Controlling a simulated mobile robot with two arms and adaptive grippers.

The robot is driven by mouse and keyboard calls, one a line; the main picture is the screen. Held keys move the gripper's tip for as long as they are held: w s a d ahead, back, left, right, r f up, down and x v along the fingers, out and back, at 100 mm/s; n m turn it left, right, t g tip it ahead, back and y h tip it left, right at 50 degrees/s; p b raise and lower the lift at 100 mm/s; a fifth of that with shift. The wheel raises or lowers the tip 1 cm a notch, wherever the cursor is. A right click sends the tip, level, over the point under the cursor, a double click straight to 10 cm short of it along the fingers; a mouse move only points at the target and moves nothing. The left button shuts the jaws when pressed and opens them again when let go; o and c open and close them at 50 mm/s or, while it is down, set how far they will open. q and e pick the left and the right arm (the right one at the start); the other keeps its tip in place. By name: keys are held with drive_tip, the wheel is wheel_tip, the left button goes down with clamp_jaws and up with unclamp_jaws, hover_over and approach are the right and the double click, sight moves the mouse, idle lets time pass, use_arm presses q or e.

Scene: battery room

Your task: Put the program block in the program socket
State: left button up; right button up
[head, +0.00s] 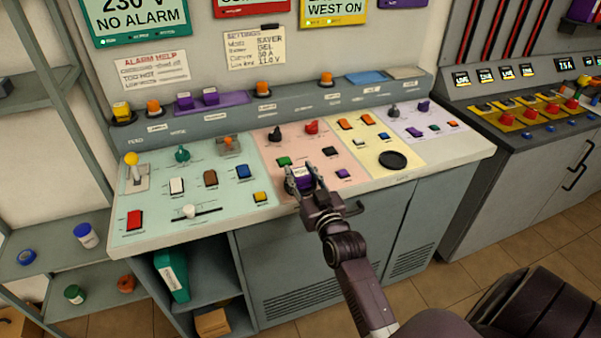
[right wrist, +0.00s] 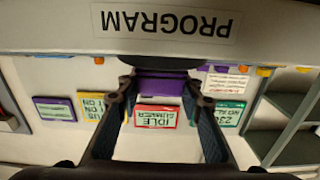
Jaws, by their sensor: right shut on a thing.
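My right gripper (head: 302,176) is over the front of the pink panel section and shut on a purple block (head: 305,184). In the right wrist view the same purple block (right wrist: 160,84) sits between the two fingertips (right wrist: 160,98). In that view a PROGRAM label (right wrist: 166,24) shows upside down on a pale surface close to the block. The program socket is not clearly seen; the gripper and block cover that spot. I cannot tell whether the block touches the panel. My left gripper is not in view.
Switches and buttons crowd the console (head: 215,224) around the gripper, with a small purple button (head: 344,174) to its right. Two purple blocks (head: 198,99) stand on the back ledge. A black round pad (head: 393,160) lies on the yellow section. Shelves stand at left.

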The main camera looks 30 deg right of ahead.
drive_tip(key=shift+f, duration=0.15)
drive_tip(key=o, duration=1.2)
drive_tip(key=shift+r, duration=0.2)
drive_tip(key=shift+b+v, duration=0.8)
drive_tip(key=shift+v, duration=5.2)
